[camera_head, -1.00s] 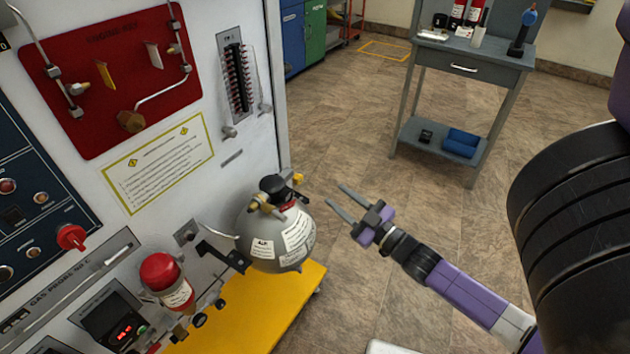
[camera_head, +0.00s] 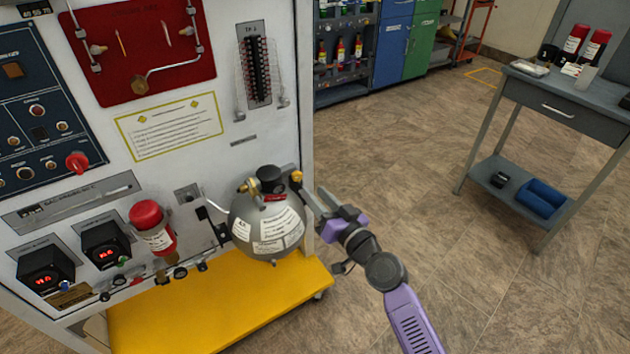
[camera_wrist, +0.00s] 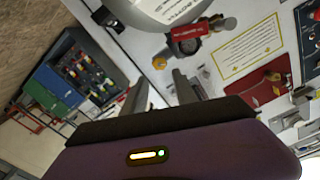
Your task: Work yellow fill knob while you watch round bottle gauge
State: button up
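The small yellow knob (camera_head: 297,176) is at the right edge of the white panel, just right of the round bottle. In the wrist view the yellow knob (camera_wrist: 159,63) shows just past and between my fingertips. My gripper (camera_head: 318,197) is open beside the panel edge, close to the knob; its two fingers also show apart in the wrist view (camera_wrist: 158,82). Nothing is between them, and I cannot tell whether either touches the knob. The grey round bottle (camera_head: 267,228) has a black-topped valve fitting (camera_head: 270,180). The gauge's face and reading cannot be made out.
A yellow shelf (camera_head: 200,310) juts out below the bottle. A red-capped cylinder (camera_head: 152,228) stands to its left. A grey side table (camera_head: 570,105) is at the right. The tiled floor between is clear.

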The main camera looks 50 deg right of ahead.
aim_at(299, 177)
jog(key=p+x, duration=0.1)
jog(key=x, duration=0.6)
jog(key=shift+w+f, duration=0.15)
jog(key=shift+w, duration=0.25)
jog(key=shift+c, duration=0.2)
grip_shut()
